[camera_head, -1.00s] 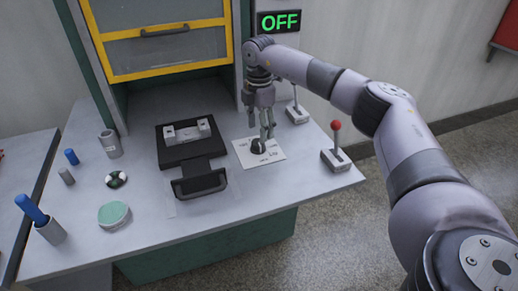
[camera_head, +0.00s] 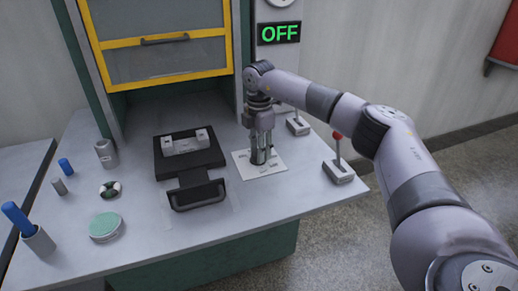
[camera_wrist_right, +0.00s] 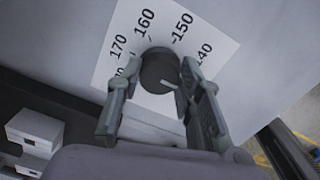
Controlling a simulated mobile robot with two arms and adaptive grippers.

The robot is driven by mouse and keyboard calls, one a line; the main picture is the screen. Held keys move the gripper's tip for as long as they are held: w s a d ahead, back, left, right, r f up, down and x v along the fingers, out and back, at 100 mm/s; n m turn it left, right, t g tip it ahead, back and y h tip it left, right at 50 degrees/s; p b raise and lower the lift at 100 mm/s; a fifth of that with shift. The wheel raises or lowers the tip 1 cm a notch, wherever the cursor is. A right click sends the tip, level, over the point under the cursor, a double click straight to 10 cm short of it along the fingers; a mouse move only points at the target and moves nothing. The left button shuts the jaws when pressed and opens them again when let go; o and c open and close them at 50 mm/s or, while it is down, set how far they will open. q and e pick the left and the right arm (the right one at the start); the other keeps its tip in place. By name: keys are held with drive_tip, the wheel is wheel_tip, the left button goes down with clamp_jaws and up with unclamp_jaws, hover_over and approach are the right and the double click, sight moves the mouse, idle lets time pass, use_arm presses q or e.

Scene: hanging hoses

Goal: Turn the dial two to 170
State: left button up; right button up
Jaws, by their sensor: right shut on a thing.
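The dial is a dark round knob (camera_wrist_right: 160,70) on a white card (camera_head: 259,170) printed with numbers. In the wrist view 140, 150, 160 and 170 are readable around it, and another number is partly covered by a finger. A short pale line shows on the knob, but I cannot tell which number it marks. My right gripper (camera_head: 261,160) points down over the card, its fingers around the dial. In the wrist view its two fingers (camera_wrist_right: 155,92) flank the knob, shut on it. My left gripper is not in view.
A red-knobbed lever (camera_head: 338,160) and another lever (camera_head: 298,124) stand right of the card. A black fixture with a handle (camera_head: 197,193) is at its left. Cylinders and a green disc (camera_head: 106,226) lie farther left.

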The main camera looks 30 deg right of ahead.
drive_tip(key=c, duration=0.5)
